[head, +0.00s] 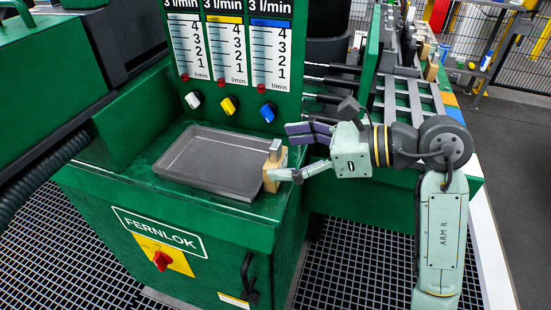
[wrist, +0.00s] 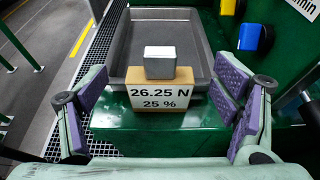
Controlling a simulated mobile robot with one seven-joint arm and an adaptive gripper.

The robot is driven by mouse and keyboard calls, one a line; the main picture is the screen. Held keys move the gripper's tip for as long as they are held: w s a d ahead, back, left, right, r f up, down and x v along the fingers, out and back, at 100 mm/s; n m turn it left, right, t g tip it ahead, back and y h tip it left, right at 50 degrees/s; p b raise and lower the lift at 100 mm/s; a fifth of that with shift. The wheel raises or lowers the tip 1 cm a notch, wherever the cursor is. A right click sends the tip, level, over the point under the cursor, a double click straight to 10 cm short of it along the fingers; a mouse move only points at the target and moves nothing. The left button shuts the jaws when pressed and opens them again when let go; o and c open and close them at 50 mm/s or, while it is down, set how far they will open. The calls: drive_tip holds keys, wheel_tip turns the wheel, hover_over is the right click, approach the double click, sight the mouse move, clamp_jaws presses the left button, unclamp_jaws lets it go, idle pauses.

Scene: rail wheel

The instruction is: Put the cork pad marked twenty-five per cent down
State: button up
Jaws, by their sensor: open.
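The cork pad (wrist: 186,75) is a tan block with a white label (wrist: 158,97) reading 26.25 N and 25 %. A small grey metal block (wrist: 159,58) sits on top of it. In the head view the cork pad (head: 272,177) stands upright at the right end of the grey tray (head: 178,179); I cannot tell whether it rests on the rim or beside it. My gripper (head: 288,152) is open, its fingers spread beside the pad. In the wrist view my gripper (wrist: 160,92) has purple finger pads on both sides, with clear gaps to the cork pad.
The green FERNLOK cabinet (head: 285,228) carries the tray. Behind it rises a panel with flow gauges (head: 228,50) and white, yellow and blue knobs (head: 229,106). A black ribbed hose (head: 45,160) is at the left. The tray floor looks empty.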

drive_tip(key=shift+x, duration=1.35)
drive_tip(key=shift+c, duration=0.4)
drive_tip(key=c, duration=1.3)
drive_tip(key=shift+r, duration=0.1)
